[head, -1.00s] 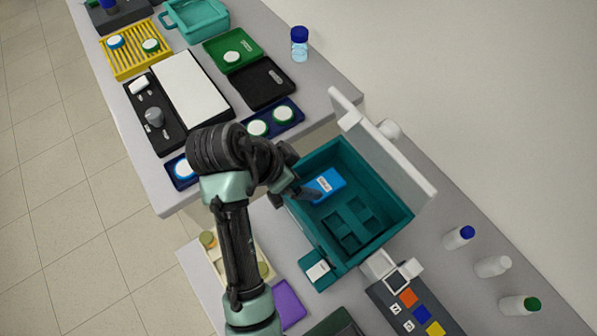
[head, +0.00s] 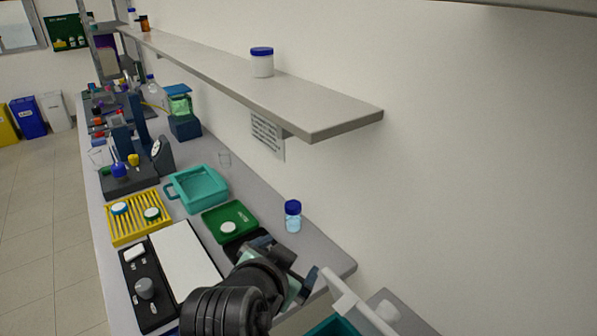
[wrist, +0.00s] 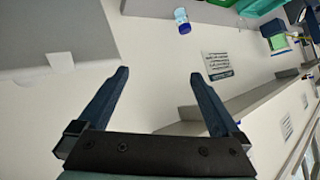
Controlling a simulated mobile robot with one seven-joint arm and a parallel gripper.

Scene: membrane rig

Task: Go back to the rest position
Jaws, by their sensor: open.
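My gripper (wrist: 158,90) is open, with nothing between its two dark fingers in the wrist view. In the head view my arm rises at the bottom middle, and my gripper (head: 308,282) is at its end, near the bench's front right corner. It is above and beside the teal box (head: 335,326), which shows only at the bottom edge with its light lid (head: 352,300) standing up. The inside of the box is out of view.
A blue-capped bottle (head: 293,217) stands on the bench behind my gripper. A green tray (head: 231,222), a teal basket (head: 197,188), a yellow rack (head: 138,217) and a white-topped black device (head: 184,262) lie to the left. A wall shelf (head: 250,82) overhangs the bench.

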